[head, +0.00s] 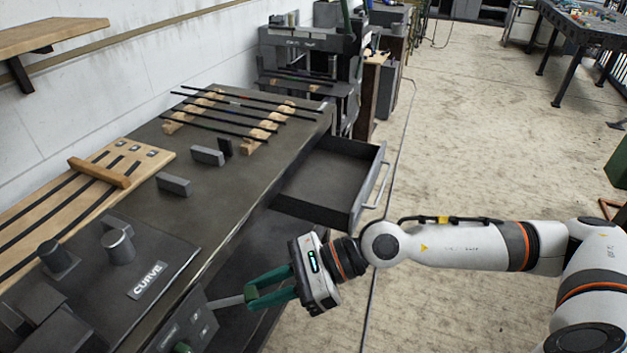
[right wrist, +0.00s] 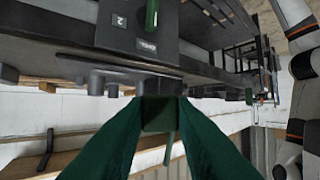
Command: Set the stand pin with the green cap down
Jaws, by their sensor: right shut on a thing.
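My right gripper (head: 257,291) has green fingers and is beside the front edge of the bench. It is shut on the stand pin, whose grey shaft (head: 230,301) sticks out to the left, towards the front panel (head: 192,327). In the right wrist view the green cap (right wrist: 160,113) sits between the fingertips; the fingers hide part of it. Whether the shaft touches the panel I cannot tell. Another green piece (head: 182,347) shows low on the panel, cut by the picture's edge. My left gripper is not in view.
The dark bench (head: 225,190) carries grey blocks (head: 207,155), black rods on wooden racks (head: 270,122), a wooden board (head: 60,205) and a plate marked CURVE (head: 147,281). An open drawer (head: 350,175) juts out beyond my gripper.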

